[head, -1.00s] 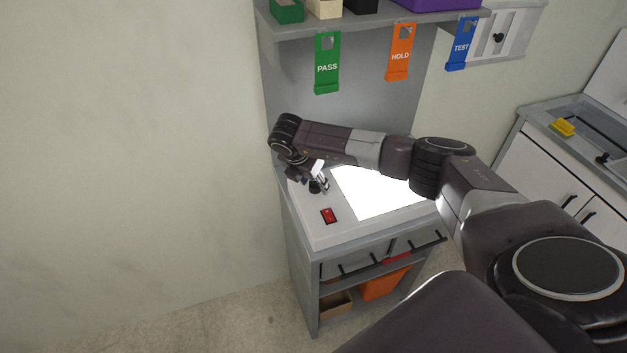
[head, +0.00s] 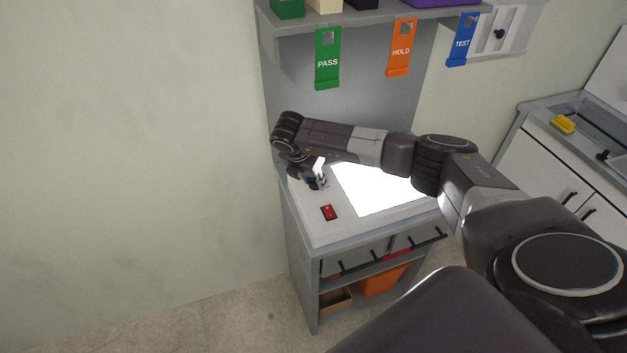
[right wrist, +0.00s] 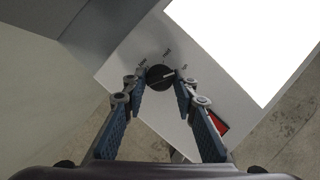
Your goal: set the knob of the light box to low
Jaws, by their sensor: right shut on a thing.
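The light box (head: 318,232) is a pale grey box with a brightly lit white panel (head: 380,192). It also shows in the right wrist view (right wrist: 188,44). Its knob (right wrist: 158,77) is round and black, with a pale pointer mark turned toward the right. My left gripper is not in view.
A red rocker switch (head: 328,213) sits near the knob, beside a right gripper finger in the wrist view (right wrist: 219,124). Green PASS (head: 327,62), orange HOLD (head: 400,50) and blue TEST (head: 462,44) tags hang from the shelf above. A wall stands close on the left.

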